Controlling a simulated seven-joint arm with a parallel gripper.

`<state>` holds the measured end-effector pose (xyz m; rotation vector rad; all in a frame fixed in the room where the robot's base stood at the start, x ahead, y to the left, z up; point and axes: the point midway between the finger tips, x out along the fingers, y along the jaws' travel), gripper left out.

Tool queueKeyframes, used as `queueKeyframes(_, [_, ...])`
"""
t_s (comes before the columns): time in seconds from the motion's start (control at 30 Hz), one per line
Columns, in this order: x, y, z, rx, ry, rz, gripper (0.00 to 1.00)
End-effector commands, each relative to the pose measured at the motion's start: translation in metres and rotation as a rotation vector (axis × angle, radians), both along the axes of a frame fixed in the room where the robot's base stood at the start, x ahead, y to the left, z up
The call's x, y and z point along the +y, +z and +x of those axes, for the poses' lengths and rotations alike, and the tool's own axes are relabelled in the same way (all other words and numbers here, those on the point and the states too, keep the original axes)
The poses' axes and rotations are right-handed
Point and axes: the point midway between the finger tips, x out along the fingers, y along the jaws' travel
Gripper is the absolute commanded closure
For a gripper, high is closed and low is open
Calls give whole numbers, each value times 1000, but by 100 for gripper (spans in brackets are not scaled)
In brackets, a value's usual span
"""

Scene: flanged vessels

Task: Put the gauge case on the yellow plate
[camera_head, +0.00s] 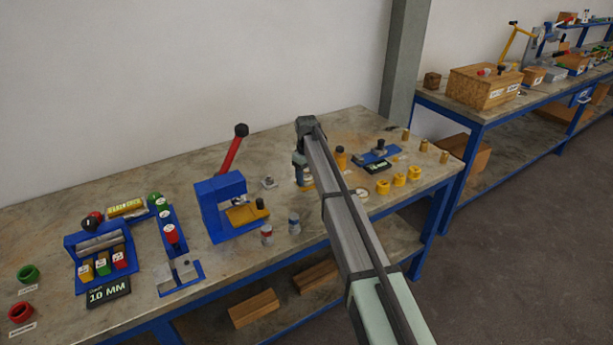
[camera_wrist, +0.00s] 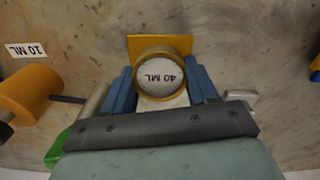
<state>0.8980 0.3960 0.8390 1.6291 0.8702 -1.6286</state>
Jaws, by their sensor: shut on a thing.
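The gauge case (camera_wrist: 162,75) is a round, brass-rimmed piece with a pale face marked "40 ML", upside down in the wrist view. My gripper (camera_wrist: 163,88) is shut on it, with a blue finger on each side. The yellow plate (camera_wrist: 138,46) shows just behind and under the case; I cannot tell whether the two touch. In the head view my gripper (camera_head: 301,172) is low over the right part of the bench. There my arm hides most of the case, and only a bit of the yellow plate (camera_head: 307,186) shows.
An orange cylinder (camera_wrist: 30,95) lies left of my gripper in the wrist view, near a "10 ML" label (camera_wrist: 25,49). Several yellow pieces (camera_head: 399,179) and a blue fixture (camera_head: 378,156) stand to the right. A blue press (camera_head: 219,200) with a red lever stands left.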

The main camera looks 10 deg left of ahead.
Motion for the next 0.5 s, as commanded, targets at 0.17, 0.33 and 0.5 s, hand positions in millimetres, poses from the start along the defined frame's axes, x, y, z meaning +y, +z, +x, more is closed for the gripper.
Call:
queueKeyframes(0.17, [0,-1,0,0,0,0,29])
queueKeyframes(0.33, [0,-1,0,0,0,0,16])
queueKeyframes(0.5, [0,-1,0,0,0,0,16])
